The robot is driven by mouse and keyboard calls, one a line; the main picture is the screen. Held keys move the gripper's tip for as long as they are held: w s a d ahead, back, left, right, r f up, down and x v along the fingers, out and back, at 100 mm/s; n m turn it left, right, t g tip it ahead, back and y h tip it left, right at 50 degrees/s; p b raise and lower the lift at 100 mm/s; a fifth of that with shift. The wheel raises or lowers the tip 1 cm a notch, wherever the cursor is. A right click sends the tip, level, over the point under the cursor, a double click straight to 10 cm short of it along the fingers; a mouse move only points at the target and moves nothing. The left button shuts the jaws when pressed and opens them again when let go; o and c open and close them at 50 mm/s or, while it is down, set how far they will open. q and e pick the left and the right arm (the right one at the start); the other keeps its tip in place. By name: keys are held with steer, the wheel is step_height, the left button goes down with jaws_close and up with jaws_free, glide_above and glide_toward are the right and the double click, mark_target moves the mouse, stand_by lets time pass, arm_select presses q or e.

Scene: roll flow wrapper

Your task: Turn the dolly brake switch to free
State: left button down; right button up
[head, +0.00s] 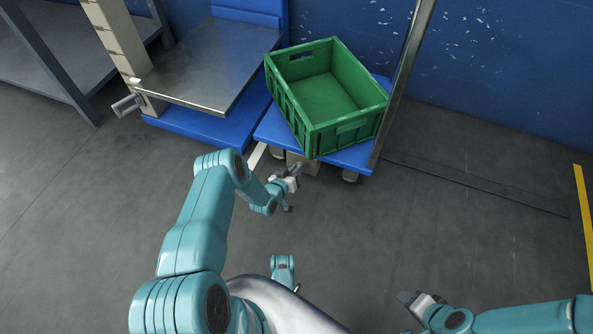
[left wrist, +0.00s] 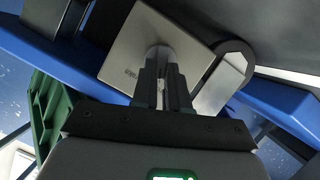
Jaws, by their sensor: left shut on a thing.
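The dolly (head: 352,158) is a blue platform on casters against the blue wall. A grey metal box (head: 312,167) sits under its front edge, mostly behind my left gripper (head: 296,171). In the left wrist view, the box face (left wrist: 128,48) carries a brake switch knob (left wrist: 160,54) and a small label too small to read. My left gripper shows there too (left wrist: 164,72), its dark fingers shut on the knob and hiding most of it. The switch's setting cannot be read. My right gripper (head: 406,297) is low at the right, away from the dolly; its jaw opening is unclear.
An empty green crate (head: 320,128) stands on the dolly. A lift with a steel plate (head: 205,72) and blue base stands close on the left. A metal post (head: 405,75) rises at the dolly's right. The grey floor (head: 455,235) at right is mostly clear.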

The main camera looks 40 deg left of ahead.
arm_select(q)
steer(key=shift+a+n+h, duration=0.15)
steer(key=shift+n+h, duration=0.15)
steer(key=shift+n, duration=0.1)
stand_by(0.4)
steer(key=c, duration=1.1)
jaws_free()
steer(key=shift+c, duration=0.2)
steer(key=shift+s, duration=0.1)
